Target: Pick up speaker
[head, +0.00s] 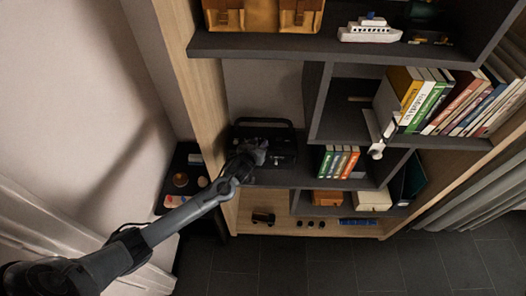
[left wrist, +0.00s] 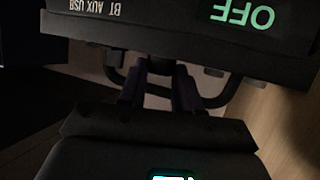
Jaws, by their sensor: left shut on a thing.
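The speaker (head: 284,146) is a black box with a loop handle on a dark shelf of the bookcase, left of centre in the head view. In the left wrist view its panel (left wrist: 170,38) fills the top, with a green "OFF" and white "BT AUX USB" lettering upside down. My left gripper (head: 254,154) reaches in from the lower left and covers part of the speaker. In the left wrist view my left gripper (left wrist: 160,72) is shut at the black handle (left wrist: 215,98), its tips close to the panel. Whether the speaker is clear of the shelf cannot be told.
A wooden side panel (head: 213,110) stands close left of the speaker. Small books (head: 337,162) stand on the shelf to its right. A shelf (head: 240,43) with brown bags and a model ship (head: 369,30) is above. A dark side table (head: 181,180) stands left.

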